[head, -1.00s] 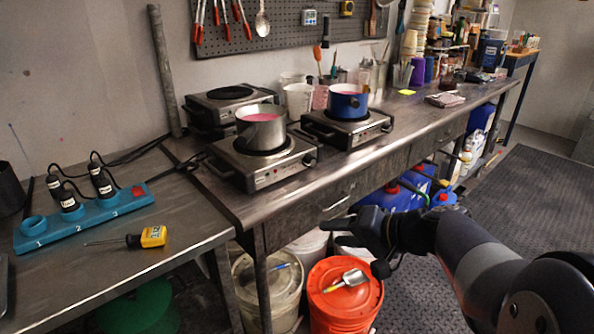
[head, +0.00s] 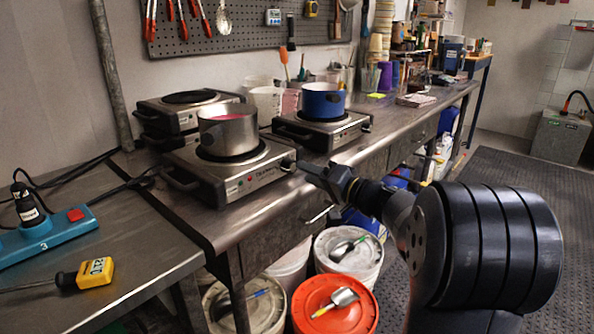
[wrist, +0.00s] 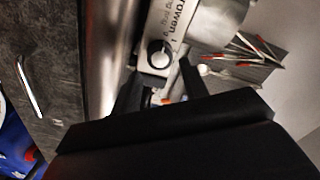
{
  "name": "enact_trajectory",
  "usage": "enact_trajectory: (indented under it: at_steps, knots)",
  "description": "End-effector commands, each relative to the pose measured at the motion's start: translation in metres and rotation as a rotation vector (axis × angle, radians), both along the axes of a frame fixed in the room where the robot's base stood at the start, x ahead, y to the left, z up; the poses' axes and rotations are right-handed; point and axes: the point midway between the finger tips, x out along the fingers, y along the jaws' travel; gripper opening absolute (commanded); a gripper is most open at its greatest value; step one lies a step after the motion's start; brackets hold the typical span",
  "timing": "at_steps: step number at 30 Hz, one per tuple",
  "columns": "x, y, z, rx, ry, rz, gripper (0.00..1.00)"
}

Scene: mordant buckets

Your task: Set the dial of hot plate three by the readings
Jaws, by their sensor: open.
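The front hot plate (head: 222,190) carries a steel pot (head: 228,132) with pink liquid. Its dial (head: 288,164) is at the right end of the front panel; in the wrist view the round dial (wrist: 158,56) shows just beyond and between my fingertips. My gripper (head: 303,168) is open, close in front of that dial; contact cannot be told. A second hot plate (head: 325,136) to the right bears a blue pot (head: 324,101). Another unit (head: 188,113) stands behind. No number shows on the plates. A yellow thermometer (head: 88,273) lies on the left bench, its display too small to read.
A small display (head: 273,17) hangs on the pegboard. Lidded buckets, including an orange one (head: 335,312), stand below the bench edge. The aisle floor at right is clear.

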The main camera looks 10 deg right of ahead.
Motion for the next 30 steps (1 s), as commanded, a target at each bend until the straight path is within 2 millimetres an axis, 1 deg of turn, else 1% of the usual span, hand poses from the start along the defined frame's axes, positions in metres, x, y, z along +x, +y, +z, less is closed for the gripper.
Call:
enact_trajectory:
  at_steps: [1, 3, 7, 12, 19, 30]
  knots:
    - [0.008, 0.007, -0.001, 0.0, 0.001, 0.003, 0.42]
    - [0.017, 0.013, -0.001, 0.001, 0.001, 0.002, 0.42]
    - [0.029, 0.021, -0.001, 0.0, 0.002, 0.0, 0.42]
    - [0.035, 0.026, 0.0, 0.0, 0.0, 0.001, 0.42]
    - [0.035, 0.026, 0.0, 0.0, 0.001, -0.001, 0.42]
    - [0.035, 0.025, 0.0, 0.0, 0.001, -0.001, 0.12]
